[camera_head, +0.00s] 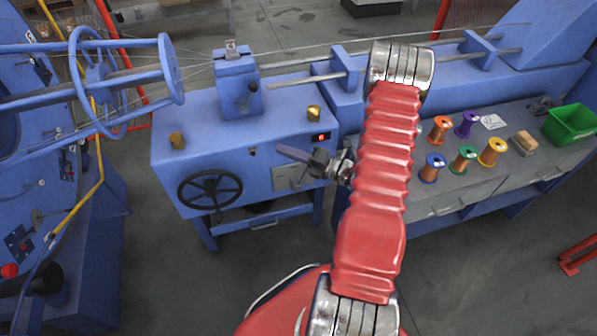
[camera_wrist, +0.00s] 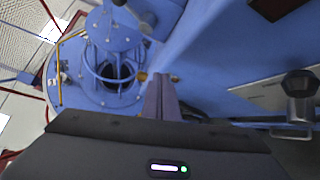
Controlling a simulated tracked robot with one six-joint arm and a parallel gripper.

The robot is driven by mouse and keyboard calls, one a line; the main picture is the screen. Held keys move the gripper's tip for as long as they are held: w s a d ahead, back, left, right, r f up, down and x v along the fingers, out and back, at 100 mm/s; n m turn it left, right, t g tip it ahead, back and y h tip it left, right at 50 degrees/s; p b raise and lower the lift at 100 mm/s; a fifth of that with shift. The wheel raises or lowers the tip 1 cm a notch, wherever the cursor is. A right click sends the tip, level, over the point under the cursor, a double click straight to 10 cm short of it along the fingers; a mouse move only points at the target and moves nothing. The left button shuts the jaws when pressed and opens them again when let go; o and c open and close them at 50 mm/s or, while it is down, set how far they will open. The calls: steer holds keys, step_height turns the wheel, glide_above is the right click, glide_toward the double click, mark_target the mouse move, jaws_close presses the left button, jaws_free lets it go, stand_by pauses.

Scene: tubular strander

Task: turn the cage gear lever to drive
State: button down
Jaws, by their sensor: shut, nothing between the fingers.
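In the head view my gripper (camera_head: 284,151) reaches left across the front of the blue machine housing, its dark fingers shut and empty. In the wrist view the closed fingers (camera_wrist: 160,92) point up from the black gripper body. A metal post with a black faceted knob (camera_wrist: 299,86), likely the cage gear lever, stands at the right of the wrist view, in front of a grey plate (camera_wrist: 262,97). The fingers are apart from it. In the head view the plate (camera_head: 290,180) shows just below my gripper; I cannot make out the lever or its setting there.
A black handwheel (camera_head: 210,189) is on the housing front, left of my gripper. The blue strander cage (camera_head: 108,82) is at left. A bench with colored spools (camera_head: 462,157) and a green bin (camera_head: 570,124) is at right.

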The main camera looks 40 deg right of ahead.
steer(key=s+a+r+n+g+y, duration=0.2)
steer(key=s+a+r+n+g, duration=0.2)
steer(key=a+r+n+g, duration=0.5)
steer(key=s+a+r+n+g+y, duration=0.1)
steer(key=s+a+r+n+g, duration=0.45)
steer(key=a+n, duration=0.85)
steer(key=s+r+n+t+h, duration=0.4)
steer(key=s+r+n+h, duration=0.6)
steer(key=n, duration=1.2)
steer(key=shift+s+d+r+h, duration=0.4)
steer(key=shift+s+r, duration=0.55)
steer(key=shift+r, duration=0.65)
steer(key=shift+a+n, duration=0.15)
steer(key=shift+n, duration=0.15)
